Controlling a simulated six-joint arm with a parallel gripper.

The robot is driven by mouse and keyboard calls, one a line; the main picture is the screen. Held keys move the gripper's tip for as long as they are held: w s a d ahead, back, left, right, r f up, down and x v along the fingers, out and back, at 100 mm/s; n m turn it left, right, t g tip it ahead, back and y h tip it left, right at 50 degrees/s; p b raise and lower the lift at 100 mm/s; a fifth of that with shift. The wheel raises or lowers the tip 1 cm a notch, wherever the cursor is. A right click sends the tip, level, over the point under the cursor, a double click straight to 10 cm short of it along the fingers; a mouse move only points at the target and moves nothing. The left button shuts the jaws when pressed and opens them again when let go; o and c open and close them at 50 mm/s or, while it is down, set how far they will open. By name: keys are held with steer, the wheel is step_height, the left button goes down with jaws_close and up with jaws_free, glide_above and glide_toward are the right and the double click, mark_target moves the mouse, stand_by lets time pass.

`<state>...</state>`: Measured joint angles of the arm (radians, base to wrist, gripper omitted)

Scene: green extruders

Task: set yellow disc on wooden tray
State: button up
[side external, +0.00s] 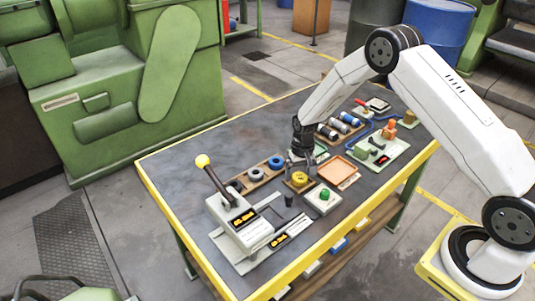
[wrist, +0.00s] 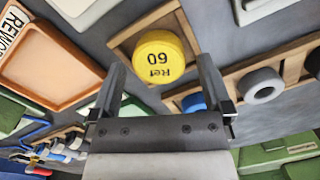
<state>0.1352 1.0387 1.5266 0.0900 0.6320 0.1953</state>
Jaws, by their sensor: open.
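The yellow disc (wrist: 158,57), marked "Ref 60", appears to lie in the small square wooden tray (wrist: 122,38). In the side view the yellow disc (side external: 299,179) shows in the wooden tray (side external: 297,188) near the table's front half, just below my gripper (side external: 300,160). In the wrist view my gripper (wrist: 160,72) is open, with its fingers apart and the disc showing beyond and between their tips. I cannot tell how much gap there is between the tips and the disc. A finger and its base hide part of the tray's near side.
An orange tray (side external: 337,170) and a green-button box (side external: 323,198) are close on the right. A lever press (side external: 240,222) stands front left.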

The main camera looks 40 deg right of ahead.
steer(key=shift+w+d+r, duration=0.1)
steer(key=shift+r, duration=1.75)
steer(key=shift+w+d+r, duration=0.1)
steer(key=shift+r, duration=1.75)
steer(key=shift+s+r, duration=0.1)
steer(key=s+a+r+n+t, duration=0.1)
steer(key=s+r, duration=0.4)
steer(key=s, duration=0.5)
steer(key=s+a+r+n+t, duration=0.2)
steer(key=s+a+r, duration=0.3)
steer(key=s, duration=0.5)
steer(key=shift+s+r+n+h, duration=0.35)
steer(key=shift+r+n, duration=0.15)
steer(key=shift+n, duration=0.3)
